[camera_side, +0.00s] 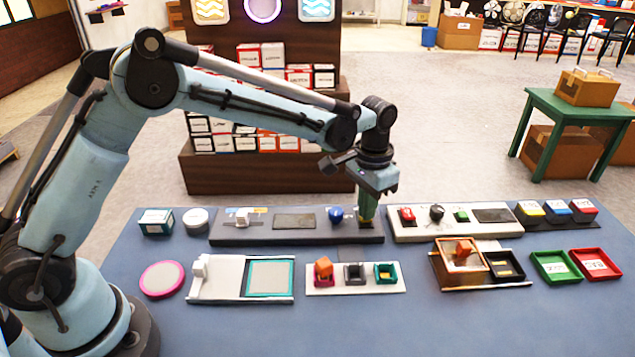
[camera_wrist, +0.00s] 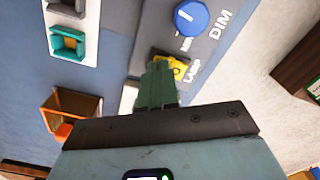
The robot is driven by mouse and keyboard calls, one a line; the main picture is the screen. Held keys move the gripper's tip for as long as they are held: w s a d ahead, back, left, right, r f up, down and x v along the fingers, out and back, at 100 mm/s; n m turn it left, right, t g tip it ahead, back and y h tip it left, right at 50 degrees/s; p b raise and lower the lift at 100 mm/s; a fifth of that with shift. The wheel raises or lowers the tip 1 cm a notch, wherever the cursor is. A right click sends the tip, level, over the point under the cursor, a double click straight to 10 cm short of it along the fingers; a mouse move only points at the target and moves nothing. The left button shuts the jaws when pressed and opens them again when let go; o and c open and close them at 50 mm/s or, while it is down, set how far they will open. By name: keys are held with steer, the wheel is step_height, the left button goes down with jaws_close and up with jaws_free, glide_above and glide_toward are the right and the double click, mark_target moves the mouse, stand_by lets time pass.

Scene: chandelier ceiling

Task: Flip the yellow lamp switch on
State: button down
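The yellow lamp switch (camera_wrist: 180,66) shows in the wrist view on the grey panel (camera_wrist: 150,32), beside the printed word LAMP. My gripper (camera_wrist: 158,68) has its green fingers close together, with nothing seen between them, and their tips overlap the near edge of the switch. I cannot tell whether they touch it. In the side view, my gripper (camera_side: 367,213) points down over the right end of the long grey panel (camera_side: 255,238). There the fingers hide most of the switch. Which way the switch is set cannot be made out.
A blue dimmer knob (camera_wrist: 192,18) sits close to the switch; it also shows in the side view (camera_side: 336,214). A white panel (camera_side: 460,232) with a red switch and a black knob stands to the right. A white strip (camera_side: 345,291) with small coloured holders lies in front.

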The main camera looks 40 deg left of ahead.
steer(key=shift+f, duration=0.1)
steer(key=shift+r, duration=3.5)
steer(key=s+a+r+n+t, duration=0.2)
steer(key=s+a+r+t, duration=0.2)
steer(key=s+a+r, duration=0.4)
steer(key=s+a+f+t, duration=0.1)
steer(key=s+a+f, duration=0.1)
steer(key=s, duration=0.3)
steer(key=s+a+f+n+t, duration=0.1)
steer(key=s+f+t, duration=0.1)
steer(key=s, duration=0.4)
steer(key=shift+s+a+f, duration=0.25)
steer(key=shift+a+f, duration=0.1)
steer(key=shift+f, duration=0.05)
